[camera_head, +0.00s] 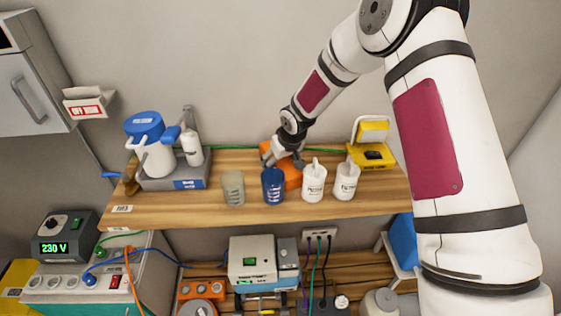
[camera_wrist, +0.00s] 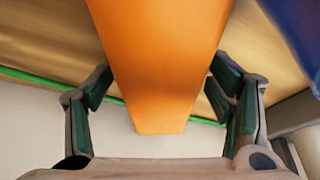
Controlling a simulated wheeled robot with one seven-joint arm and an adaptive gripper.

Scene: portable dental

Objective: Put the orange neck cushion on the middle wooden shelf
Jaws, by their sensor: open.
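The orange neck cushion (camera_head: 294,179) rests on the upper of the two wooden shelves in view (camera_head: 160,208), toward the back and right of its middle. It is partly hidden by my gripper and the blue cup. My gripper (camera_head: 284,162) reaches down over it from behind. In the wrist view the cushion (camera_wrist: 160,60) runs as a long orange block between the two green-padded fingers of my gripper (camera_wrist: 162,92). The fingers are spread, one on each side. I cannot tell whether either pad touches it.
A blue cup (camera_head: 273,187), a grey cup (camera_head: 233,188) and two white bottles (camera_head: 314,182) stand in front of and beside the cushion. A blue-lidded white device (camera_head: 152,150) is at left, a yellow device (camera_head: 371,153) at right. The shelf's front-left part is clear.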

